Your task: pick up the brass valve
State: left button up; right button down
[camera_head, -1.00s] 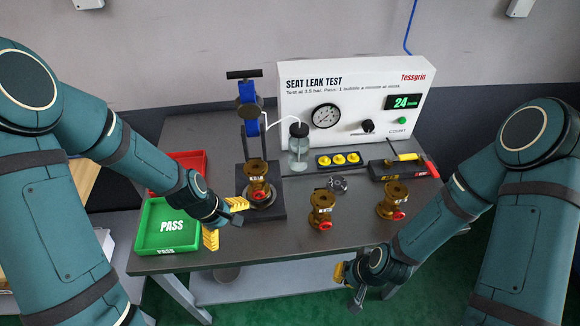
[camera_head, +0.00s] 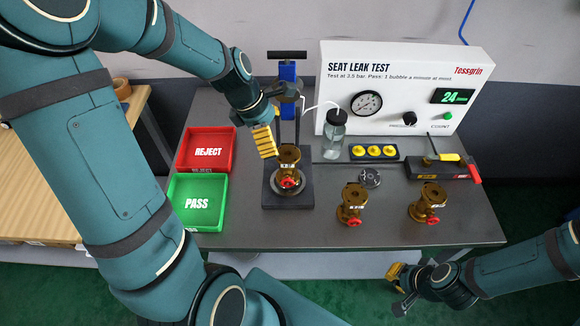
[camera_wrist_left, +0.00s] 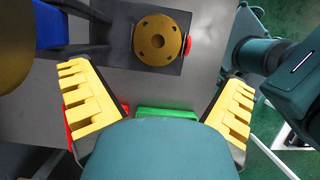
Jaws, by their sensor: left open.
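Three brass valves with red port rings are in the head view. One valve (camera_head: 288,160) stands upright on the dark test stand (camera_head: 270,200) below the blue clamp (camera_head: 288,85). The other two, a middle valve (camera_head: 352,203) and a right valve (camera_head: 428,203), stand on the table. My left gripper (camera_head: 273,133) is open and empty, just above and left of the stand valve. In the left wrist view the round flange of that valve (camera_wrist_left: 158,40) lies ahead between the spread yellow fingers (camera_wrist_left: 158,78), apart from both. My right gripper (camera_head: 404,284) is off the table's front edge; its jaw opening is unclear.
A red REJECT tray (camera_head: 205,168) and a green PASS tray (camera_head: 178,215) are left of the stand. Behind are the white test panel (camera_head: 400,75), a bubble jar (camera_head: 334,140) and a block with yellow knobs (camera_head: 374,152). A red-handled tool (camera_head: 470,170) lies at right.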

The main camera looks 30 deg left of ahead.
aim_at(286, 153)
pick_arm(q)
jog(key=x, duration=0.4)
jog(key=shift+a+b, duration=0.1)
jog(key=shift+b, duration=0.25)
jog(key=b+x, duration=0.1)
jog(key=x, duration=0.4)
jog(key=shift+w+a+f, duration=0.1)
jog(key=c, duration=1.3)
